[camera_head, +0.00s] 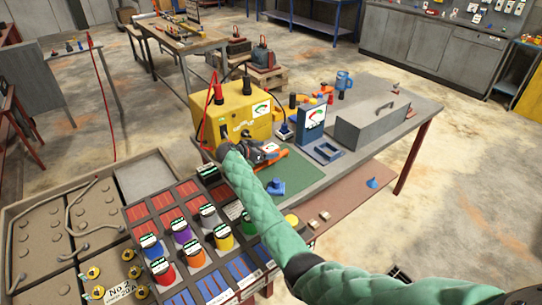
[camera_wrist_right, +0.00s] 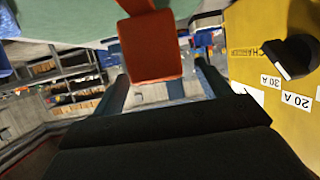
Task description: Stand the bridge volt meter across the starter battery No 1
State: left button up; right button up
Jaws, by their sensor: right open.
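My right gripper (camera_head: 238,152) is low at the front of the bench, beside the yellow charger (camera_head: 236,115). In the right wrist view its dark fingers (camera_wrist_right: 161,88) are apart, with an orange-red block or handle (camera_wrist_right: 150,45) between or just beyond them; contact cannot be told. An orange-red bar (camera_head: 270,158) with a small white dial lies by the gripper in the head view, possibly the bridge volt meter. A battery labelled No 2 (camera_head: 120,291) with yellow caps is at bottom left. Grey-capped battery tops (camera_head: 45,225) lie behind it; no No 1 label is readable. My left gripper is out of view.
A rack with coloured cans (camera_head: 182,232) stands between the batteries and the bench.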

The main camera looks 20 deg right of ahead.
aim_at(269, 148)
jog(key=x, duration=0.3)
jog(key=shift+w+d+r+p, duration=0.1)
jog(key=shift+d+r+p, duration=0.1)
jog(key=shift+d+p, duration=0.2)
jog(key=shift+w+d+f, duration=0.2)
jog(key=shift+d+f, duration=0.05)
jog(key=shift+d, duration=0.1)
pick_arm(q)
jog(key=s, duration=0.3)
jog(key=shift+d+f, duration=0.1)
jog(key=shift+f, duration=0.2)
pick_arm(e)
jog(key=c, duration=1.3)
jog(key=shift+o, duration=0.2)
